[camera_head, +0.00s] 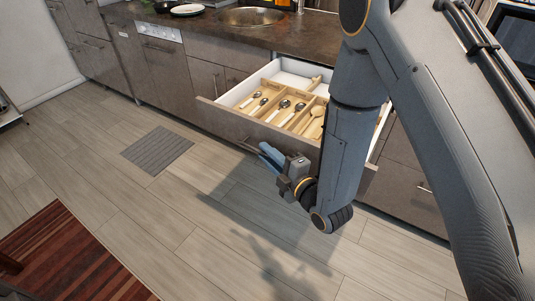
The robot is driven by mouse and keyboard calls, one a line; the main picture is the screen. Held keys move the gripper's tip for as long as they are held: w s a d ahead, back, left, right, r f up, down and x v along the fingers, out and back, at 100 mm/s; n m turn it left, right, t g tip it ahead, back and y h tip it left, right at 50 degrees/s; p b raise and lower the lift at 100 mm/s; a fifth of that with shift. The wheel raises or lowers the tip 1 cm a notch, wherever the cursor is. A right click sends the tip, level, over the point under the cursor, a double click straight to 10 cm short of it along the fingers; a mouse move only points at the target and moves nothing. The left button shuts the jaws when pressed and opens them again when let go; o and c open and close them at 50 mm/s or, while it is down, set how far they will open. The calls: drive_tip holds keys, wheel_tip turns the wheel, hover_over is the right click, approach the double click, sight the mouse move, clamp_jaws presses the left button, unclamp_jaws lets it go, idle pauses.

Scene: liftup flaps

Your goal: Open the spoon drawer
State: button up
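The spoon drawer (222,116) is pulled out from the counter, showing its inside. A wooden divider tray (246,113) in it holds several spoons (283,105) and wooden utensils (314,122). My gripper (268,154) is low in front of the drawer front, its bluish fingers pointing left towards the drawer handle (247,148). The fingertips overlap the handle's right part in the picture. I cannot tell whether they are closed on it or only beside it. My arm hides the drawer's right part.
Grey cabinets (167,78) and a dark countertop (225,33) with a sink (253,16) and plate (187,9) run along the back. A grey mat (157,150) and a red-brown striped rug (75,260) lie on the floor. The floor before the drawer is mostly clear.

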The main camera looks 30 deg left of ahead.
drive_tip(key=shift+o, duration=0.7)
drive_tip(key=b+v, duration=0.1)
drive_tip(key=v, duration=0.6)
drive_tip(key=shift+s+d, duration=0.15)
drive_tip(key=shift+d, duration=0.25)
